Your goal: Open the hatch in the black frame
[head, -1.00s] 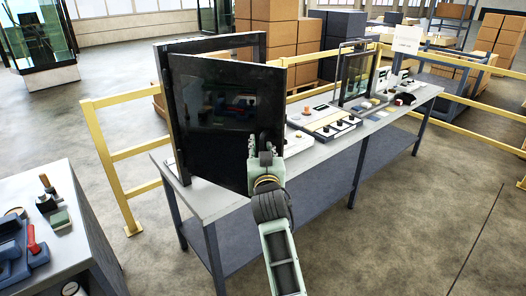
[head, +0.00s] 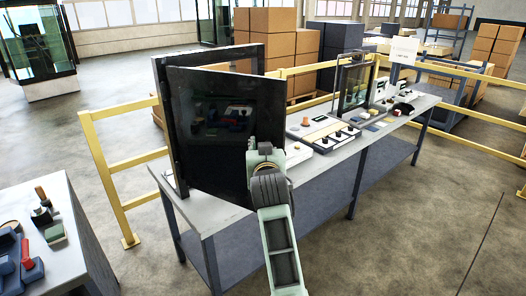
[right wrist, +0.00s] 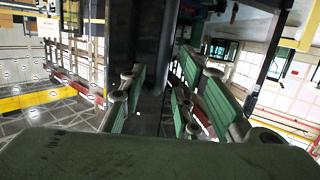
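The hatch (head: 215,130) is a dark, glossy panel. It stands swung out toward me from the black frame (head: 258,48), with a wedge of space between them at the top. My right gripper (head: 262,152) is at the hatch's lower right edge; its fingertips are hard to make out in the head view. In the right wrist view, its green-padded fingers (right wrist: 160,95) stand on either side of a dark upright bar or edge (right wrist: 155,45). Whether they press on it cannot be told. No handle shows clearly. My left gripper is out of view.
The frame stands on a long grey table (head: 215,212) that also carries a control panel (head: 322,132) and a smaller framed pane (head: 353,85). A yellow railing (head: 125,165) runs behind. A tool bench (head: 85,245) is at the left. Open floor lies at the right.

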